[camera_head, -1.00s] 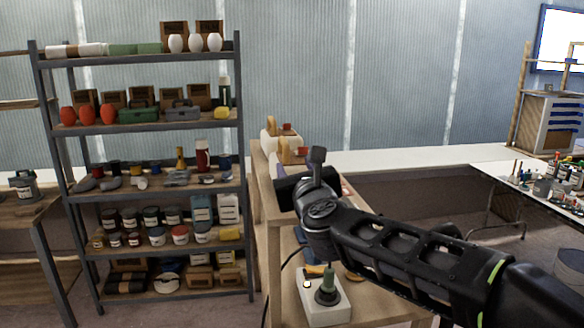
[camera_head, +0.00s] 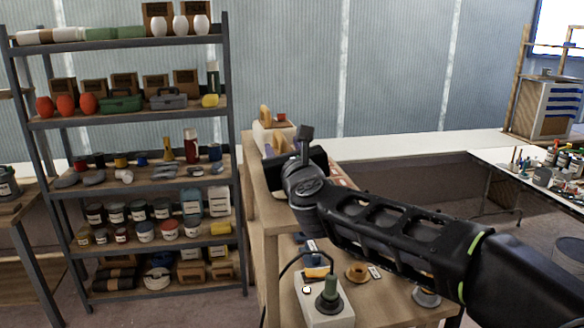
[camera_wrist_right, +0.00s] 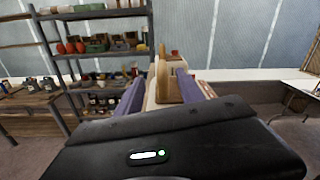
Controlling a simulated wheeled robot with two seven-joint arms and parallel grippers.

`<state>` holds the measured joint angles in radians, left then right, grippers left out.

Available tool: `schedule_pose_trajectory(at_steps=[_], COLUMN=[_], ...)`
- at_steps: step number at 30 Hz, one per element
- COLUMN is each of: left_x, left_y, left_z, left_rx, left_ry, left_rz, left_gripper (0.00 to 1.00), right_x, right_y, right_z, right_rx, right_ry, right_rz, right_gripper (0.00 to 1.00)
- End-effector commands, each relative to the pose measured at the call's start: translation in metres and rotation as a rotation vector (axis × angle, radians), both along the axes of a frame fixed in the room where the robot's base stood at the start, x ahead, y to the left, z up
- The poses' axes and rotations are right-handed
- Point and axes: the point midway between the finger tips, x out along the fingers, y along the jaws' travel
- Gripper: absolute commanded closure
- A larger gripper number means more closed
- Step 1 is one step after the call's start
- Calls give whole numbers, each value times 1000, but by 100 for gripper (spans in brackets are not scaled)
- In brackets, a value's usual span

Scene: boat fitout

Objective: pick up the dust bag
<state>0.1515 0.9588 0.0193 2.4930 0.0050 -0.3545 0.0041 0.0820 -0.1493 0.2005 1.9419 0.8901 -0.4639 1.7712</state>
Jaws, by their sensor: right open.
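I cannot tell for certain which thing is the dust bag. A tan upright piece (camera_head: 265,115) stands beside a pale body at the far end of the wooden workbench (camera_head: 262,195). In the right wrist view the tan piece (camera_wrist_right: 162,75) appears between the two purple-grey fingers, beyond them. My right gripper (camera_wrist_right: 160,92) is open, with its fingers apart and nothing seen held. In the head view its black wrist hides most of the fingers and part of the bench top. My left gripper is not in view.
A tall metal shelf (camera_head: 232,130) full of jars, cases and boxes stands left of the bench. A pale box with a green-topped knob (camera_head: 328,295) sits on the lower, nearer bench level, by a tape roll (camera_head: 357,272). A cluttered table (camera_head: 500,175) is at right.

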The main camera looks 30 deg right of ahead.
Motion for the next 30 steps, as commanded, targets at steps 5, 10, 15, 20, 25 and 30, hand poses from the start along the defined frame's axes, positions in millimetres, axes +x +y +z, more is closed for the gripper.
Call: schedule_pose_trajectory(at_steps=[5,10,15,20,25,30], left_x=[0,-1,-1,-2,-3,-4], left_y=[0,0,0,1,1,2], left_z=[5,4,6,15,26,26], left_rx=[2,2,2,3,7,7], left_ry=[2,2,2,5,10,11], left_rz=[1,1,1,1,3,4], left_gripper=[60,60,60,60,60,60], right_x=[17,19,20,36,60,68], right_y=[-5,-6,-6,-12,-19,-22], right_z=[0,0,0,2,2,0], right_rx=[0,-1,-1,-1,0,-1], right_ry=[2,0,1,3,3,0], right_rz=[0,-1,-1,-1,-1,-1], right_gripper=[55,55,55,55,55,55])
